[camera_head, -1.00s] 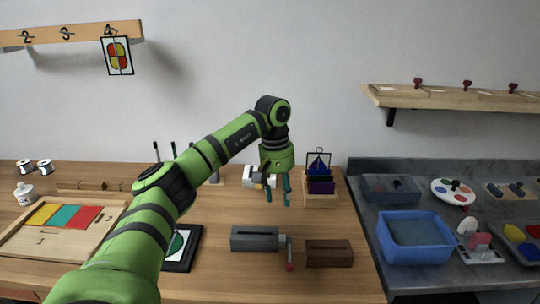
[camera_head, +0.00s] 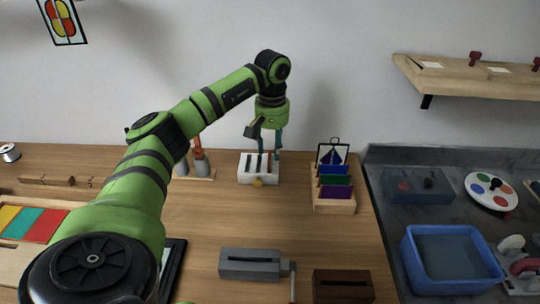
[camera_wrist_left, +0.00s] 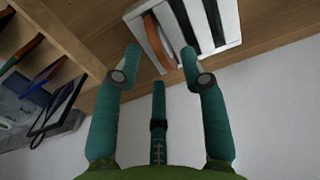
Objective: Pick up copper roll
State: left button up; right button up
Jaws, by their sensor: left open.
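A white holder (camera_head: 246,172) with dark slots and a yellow knob in front stands at the back of the wooden table. In the wrist view the white holder (camera_wrist_left: 146,52) shows upside down, with a curved copper-brown strip (camera_wrist_left: 155,42) beside black strips; the strip looks like the copper roll's edge. My left gripper (camera_head: 266,152) points down just above and behind the holder. Its teal fingers (camera_wrist_left: 162,62) are open and empty, with the tips near the holder; contact cannot be told. My right gripper is not in view.
A wooden rack (camera_head: 334,203) with coloured cards stands right of the holder. A grey tool (camera_head: 248,264) with a crank and a brown block (camera_head: 342,287) lie in front. A blue tub (camera_head: 452,262) is at the right. The table between holder and grey tool is clear.

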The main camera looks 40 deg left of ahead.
pick_arm(q)
notch_tip(320, 180, down, 2)
jog(key=shift+a+f, duration=0.1)
jog(key=shift+f, duration=0.45)
grip_shut()
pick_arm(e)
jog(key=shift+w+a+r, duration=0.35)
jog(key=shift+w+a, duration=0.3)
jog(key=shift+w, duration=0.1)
pick_arm(q)
jog(key=shift+r, duration=0.1)
